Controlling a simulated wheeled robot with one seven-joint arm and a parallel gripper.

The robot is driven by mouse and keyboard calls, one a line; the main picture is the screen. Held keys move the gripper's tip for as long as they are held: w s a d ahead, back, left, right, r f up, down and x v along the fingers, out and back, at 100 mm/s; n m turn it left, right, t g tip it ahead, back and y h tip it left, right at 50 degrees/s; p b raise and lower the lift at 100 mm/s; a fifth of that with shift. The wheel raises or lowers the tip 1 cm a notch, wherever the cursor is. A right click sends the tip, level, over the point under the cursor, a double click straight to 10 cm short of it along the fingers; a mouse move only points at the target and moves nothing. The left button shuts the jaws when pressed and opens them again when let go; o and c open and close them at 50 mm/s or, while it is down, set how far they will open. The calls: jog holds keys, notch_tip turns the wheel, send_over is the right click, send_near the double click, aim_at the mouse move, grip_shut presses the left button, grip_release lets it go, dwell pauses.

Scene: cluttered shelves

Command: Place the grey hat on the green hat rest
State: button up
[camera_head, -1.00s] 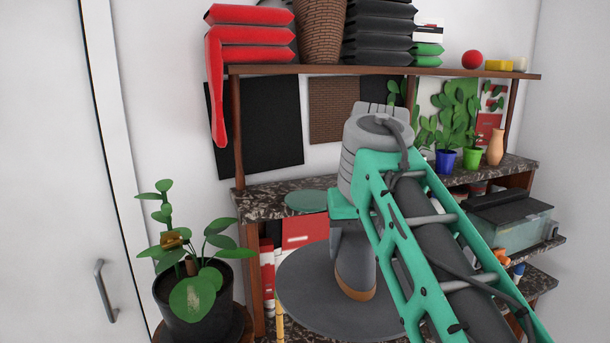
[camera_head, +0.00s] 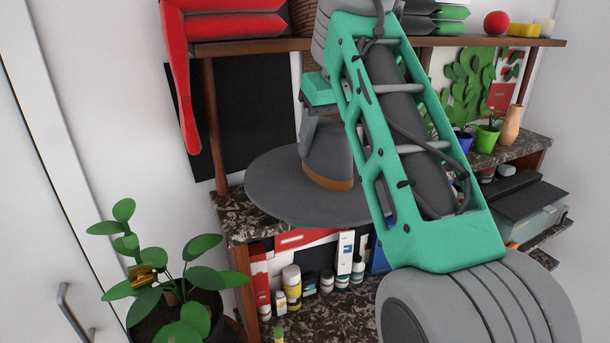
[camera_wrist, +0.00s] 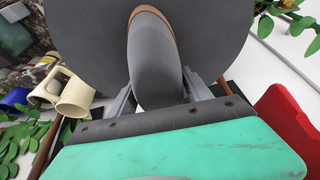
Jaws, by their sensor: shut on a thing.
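The grey hat (camera_head: 275,188) has a wide round brim and a brown band, and hangs crown up at the middle marble shelf. My gripper (camera_head: 318,128) is at the crown; my arm partly covers it. In the wrist view the gripper (camera_wrist: 160,92) has a finger on each side of the hat's crown (camera_wrist: 155,60) and is shut on it. I cannot tell whether the hat touches anything below.
The middle shelf (camera_head: 245,222) has blue and green pots (camera_head: 486,138) and a vase at right. Bottles (camera_head: 292,283) stand on the lower shelf. Red cloth (camera_head: 187,100) hangs from the top shelf at left. A potted plant (camera_head: 185,310) stands front left.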

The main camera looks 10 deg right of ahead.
aim_at(305, 175)
jog(key=w+f+b, duration=0.1)
jog(key=f, duration=0.1)
jog(key=w+a+f+b, duration=0.2)
jog(key=w+f, duration=0.1)
jog(key=shift+w+a+f, duration=0.1)
jog(key=shift+f, duration=0.25)
jog(key=f+b, duration=0.1)
jog(key=f, duration=0.1)
jog(key=f+b, duration=0.1)
jog(key=b, duration=0.1)
jog(key=shift+w+a+f, duration=0.1)
jog(key=shift+w+f, duration=0.1)
jog(key=shift+f, duration=0.2)
jog(key=shift+r, duration=0.25)
jog(key=shift+f+b, duration=0.25)
jog(key=shift+b, duration=0.05)
jog(key=o, duration=1.5)
jog(key=shift+r, duration=0.1)
